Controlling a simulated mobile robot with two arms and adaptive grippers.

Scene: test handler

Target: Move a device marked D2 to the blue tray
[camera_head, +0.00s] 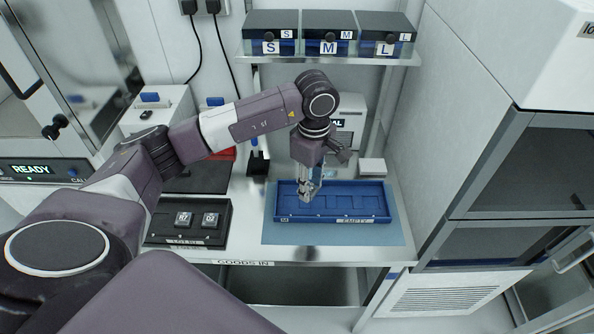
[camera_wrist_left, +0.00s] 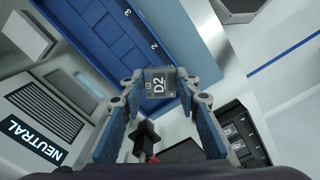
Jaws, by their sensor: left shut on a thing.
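My left gripper (camera_head: 305,190) is shut on a small dark device marked D2 (camera_wrist_left: 158,84), gripped between the fingertips in the left wrist view. In the head view the gripper points down over the left part of the blue tray (camera_head: 375,213), and the device is too small to make out there. The tray also shows in the left wrist view (camera_wrist_left: 88,42), with numbered slots, beyond the device. The tray's front label reads EMPTY. The gap between device and tray is hard to judge. My right gripper is not in view.
A black tray (camera_head: 187,238) with two devices stands left of the blue mat (camera_head: 340,236) under the blue tray. A shelf above holds boxes marked S (camera_head: 270,38), M (camera_head: 330,38) and L (camera_head: 387,40). A tall cabinet wall (camera_head: 455,120) bounds the right side.

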